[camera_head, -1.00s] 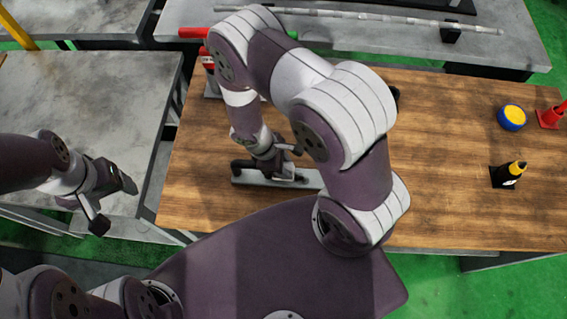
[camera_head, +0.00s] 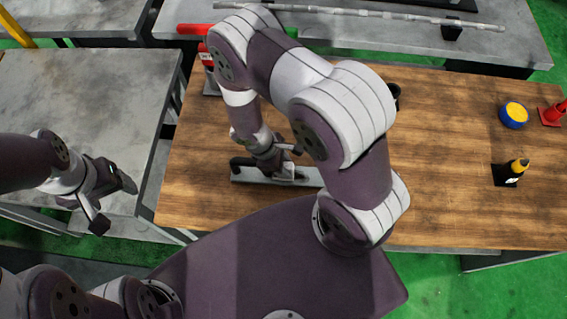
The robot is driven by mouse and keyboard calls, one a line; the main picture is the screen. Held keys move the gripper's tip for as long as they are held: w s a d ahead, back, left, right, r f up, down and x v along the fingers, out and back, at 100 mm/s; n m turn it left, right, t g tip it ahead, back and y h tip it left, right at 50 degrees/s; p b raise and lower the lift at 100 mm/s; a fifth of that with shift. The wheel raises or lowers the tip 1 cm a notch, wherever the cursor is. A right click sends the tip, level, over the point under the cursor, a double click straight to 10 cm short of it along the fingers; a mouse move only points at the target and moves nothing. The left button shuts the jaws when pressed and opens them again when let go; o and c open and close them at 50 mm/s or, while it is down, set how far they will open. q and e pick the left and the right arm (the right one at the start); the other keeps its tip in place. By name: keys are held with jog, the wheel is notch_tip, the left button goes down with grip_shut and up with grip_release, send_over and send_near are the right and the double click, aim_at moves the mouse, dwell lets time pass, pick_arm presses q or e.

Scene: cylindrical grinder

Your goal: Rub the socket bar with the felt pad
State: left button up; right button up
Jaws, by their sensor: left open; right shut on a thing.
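A flat grey metal bar (camera_head: 252,177), which I take to be the socket bar, lies crosswise on the wooden table's near left part. A black handle-like part shows at its left end. My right gripper (camera_head: 280,170) is down at the bar, shut on a small pale piece (camera_head: 288,173) that looks like the felt pad. The pad is at the bar's upper side; whether they touch is hard to tell. My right arm hides part of the area behind it. My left gripper (camera_head: 115,203) is open and empty above the grey table on the left.
A dark cup (camera_head: 394,92) is partly hidden by my arm.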

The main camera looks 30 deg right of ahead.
jog(key=shift+f+b, duration=0.3)
jog(key=shift+f, duration=0.1)
